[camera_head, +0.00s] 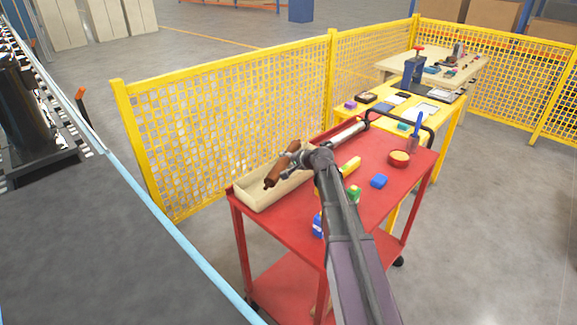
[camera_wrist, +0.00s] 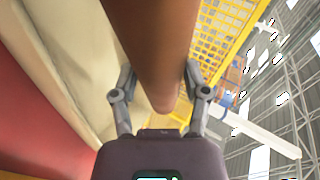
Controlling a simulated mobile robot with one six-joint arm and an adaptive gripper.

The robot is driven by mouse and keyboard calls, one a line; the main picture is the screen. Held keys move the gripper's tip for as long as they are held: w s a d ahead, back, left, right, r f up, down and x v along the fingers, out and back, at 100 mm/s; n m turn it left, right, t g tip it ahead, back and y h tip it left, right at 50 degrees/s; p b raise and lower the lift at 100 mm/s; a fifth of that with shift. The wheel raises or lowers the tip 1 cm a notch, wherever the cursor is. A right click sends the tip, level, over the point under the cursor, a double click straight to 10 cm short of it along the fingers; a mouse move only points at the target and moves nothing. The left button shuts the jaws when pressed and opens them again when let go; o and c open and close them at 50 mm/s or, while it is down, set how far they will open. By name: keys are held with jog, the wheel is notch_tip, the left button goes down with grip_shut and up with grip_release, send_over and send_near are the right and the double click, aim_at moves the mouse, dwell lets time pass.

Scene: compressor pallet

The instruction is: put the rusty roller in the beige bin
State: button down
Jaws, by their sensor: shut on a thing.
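The rusty roller (camera_head: 279,168) is a brown cylinder held above the beige bin (camera_head: 247,200), tilted, with one end lower at the left. The bin is a long open box at the left end of the red cart's top. My gripper (camera_head: 290,159) is shut on the roller. In the wrist view the roller (camera_wrist: 158,45) runs between the two fingers of my gripper (camera_wrist: 158,85), and the bin's pale wall (camera_wrist: 75,50) shows to the left. The bin's inside is partly hidden by the roller and my arm.
The red cart (camera_head: 385,183) carries a yellow block (camera_head: 350,165), a blue block (camera_head: 379,181), a green block (camera_head: 354,193) and a round red bowl (camera_head: 399,158). A yellow mesh fence (camera_head: 235,120) stands close behind.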

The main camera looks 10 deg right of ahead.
jog(key=shift+f, duration=0.1)
dwell(0.3)
jog(key=shift+c, duration=0.4)
grip_release()
jog(key=shift+s+d+r+p, duration=0.25)
jog(key=shift+s+r+p, duration=0.15)
jog(key=shift+s+r, duration=0.1)
jog(key=p+v, duration=0.5)
jog(key=v, duration=0.5)
jog(key=shift+s+d, duration=0.25)
